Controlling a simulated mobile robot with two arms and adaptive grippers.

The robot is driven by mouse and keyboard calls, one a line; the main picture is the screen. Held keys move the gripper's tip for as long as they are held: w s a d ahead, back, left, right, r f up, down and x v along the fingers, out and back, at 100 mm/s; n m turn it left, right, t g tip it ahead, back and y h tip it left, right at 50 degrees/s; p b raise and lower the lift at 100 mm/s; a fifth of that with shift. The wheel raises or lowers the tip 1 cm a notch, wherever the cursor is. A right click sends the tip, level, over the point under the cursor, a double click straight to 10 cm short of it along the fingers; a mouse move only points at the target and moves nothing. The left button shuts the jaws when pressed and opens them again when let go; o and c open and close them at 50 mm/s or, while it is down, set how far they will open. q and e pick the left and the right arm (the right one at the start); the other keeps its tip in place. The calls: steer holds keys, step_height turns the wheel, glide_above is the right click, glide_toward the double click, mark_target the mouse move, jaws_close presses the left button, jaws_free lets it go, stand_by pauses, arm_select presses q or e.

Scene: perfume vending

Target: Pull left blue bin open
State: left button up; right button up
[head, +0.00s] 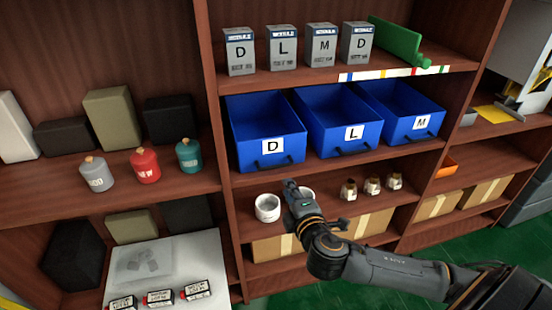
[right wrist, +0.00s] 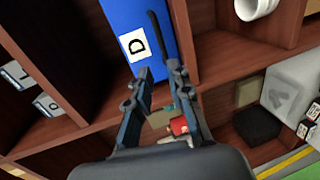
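The left blue bin (head: 247,128), labelled D, stands on the middle shelf with its dark handle (head: 273,162) low on its front. Its front looks about level with the neighbouring bins. My right gripper (head: 289,185) is in front of the shelves, a little below and right of that handle. In the right wrist view, the blue bin (right wrist: 125,15) with its D label and dark handle (right wrist: 158,35) lies just beyond the fingertips. The right fingers (right wrist: 160,72) are apart with nothing between them, and seem clear of the handle. My left gripper is not in view.
Blue bins L (head: 325,140) and M (head: 405,125) stand to the right. Below are a white cup (head: 268,208), small bottles (head: 372,185) and cardboard boxes (head: 275,248). A vertical shelf divider (head: 214,120) is close on the left.

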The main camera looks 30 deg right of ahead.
mark_target(276, 167)
steer(key=x, duration=1.3)
steer(key=shift+w+f+p, duration=0.15)
steer(key=shift+w+p, duration=0.1)
steer(key=shift+p, duration=0.1)
jaws_close()
